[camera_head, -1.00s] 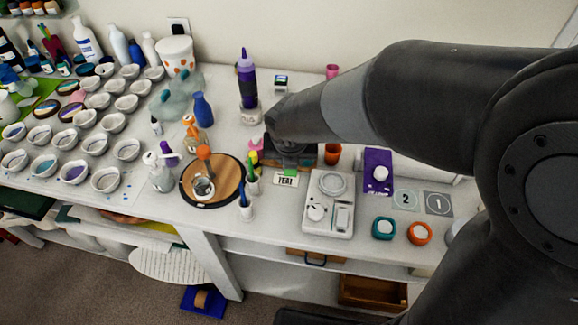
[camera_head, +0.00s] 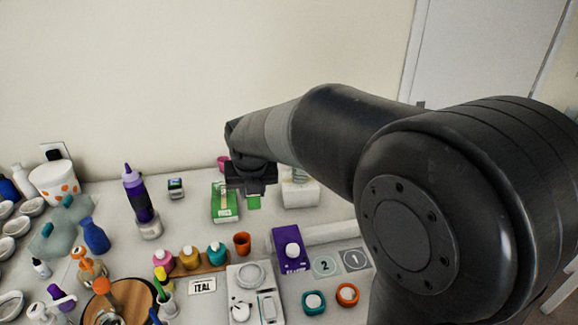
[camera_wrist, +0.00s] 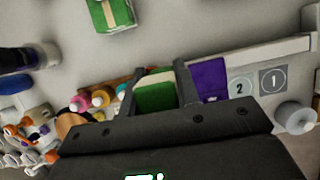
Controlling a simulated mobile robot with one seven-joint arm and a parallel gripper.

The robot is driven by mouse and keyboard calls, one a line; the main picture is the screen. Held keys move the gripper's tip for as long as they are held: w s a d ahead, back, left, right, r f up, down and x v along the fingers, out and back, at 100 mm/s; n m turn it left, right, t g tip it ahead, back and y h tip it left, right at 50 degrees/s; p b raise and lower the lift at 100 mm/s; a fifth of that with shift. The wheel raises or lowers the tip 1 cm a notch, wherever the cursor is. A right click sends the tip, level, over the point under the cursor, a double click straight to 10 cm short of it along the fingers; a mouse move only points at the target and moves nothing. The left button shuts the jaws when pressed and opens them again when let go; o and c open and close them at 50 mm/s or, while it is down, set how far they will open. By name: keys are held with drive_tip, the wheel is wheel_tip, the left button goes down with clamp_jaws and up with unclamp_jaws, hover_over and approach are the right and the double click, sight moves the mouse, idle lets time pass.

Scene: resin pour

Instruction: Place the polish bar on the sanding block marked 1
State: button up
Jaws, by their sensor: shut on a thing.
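My gripper (camera_head: 252,188) is above the back part of the white worktop, shut on the polish bar, a green bar (camera_head: 254,203). In the wrist view the bar (camera_wrist: 155,96), green with a cream end, sits between the two dark fingers (camera_wrist: 155,82). The sanding block marked 1 (camera_head: 355,260) is a grey, flat-looking square to the right and nearer the front. It also shows in the wrist view (camera_wrist: 273,82), right of the gripper and apart from it. The paler square marked 2 (camera_head: 325,266) lies just left of it.
A green box (camera_head: 225,203) stands left of the held bar. A purple pack (camera_head: 289,250) lies left of the numbered squares, with teal (camera_head: 314,302) and orange (camera_head: 347,294) round jars in front. A scale (camera_head: 253,300) and an orange cup (camera_head: 242,243) are nearby.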

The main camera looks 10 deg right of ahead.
drive_tip(key=w+d+r+m+h, duration=0.1)
drive_tip(key=w+d+m, duration=0.1)
drive_tip(key=w+d, duration=0.55)
drive_tip(key=w+d+r+m+h, duration=0.15)
drive_tip(key=w+d, duration=0.35)
drive_tip(key=w, duration=0.5)
drive_tip(key=w+d+f+m+g, duration=0.1)
drive_tip(key=w+d+m, duration=0.25)
drive_tip(key=d, duration=0.45)
drive_tip(key=w+d+f+m, duration=0.2)
drive_tip(key=w+d, duration=0.3)
drive_tip(key=d, duration=0.4)
drive_tip(key=shift+h, duration=0.25)
drive_tip(key=w+a+f, duration=0.2)
drive_tip(key=a, duration=0.1)
drive_tip(key=w+a+f, duration=0.2)
drive_tip(key=a, duration=0.1)
drive_tip(key=w+a+f, duration=0.2)
drive_tip(key=a, duration=0.1)
drive_tip(key=shift+w+f, duration=0.25)
drive_tip(key=shift+w, duration=0.05)
drive_tip(key=shift+f, duration=2.05)
drive_tip(key=o, duration=1)
drive_tip(key=shift+f, duration=0.15)
drive_tip(key=shift+o, duration=0.3)
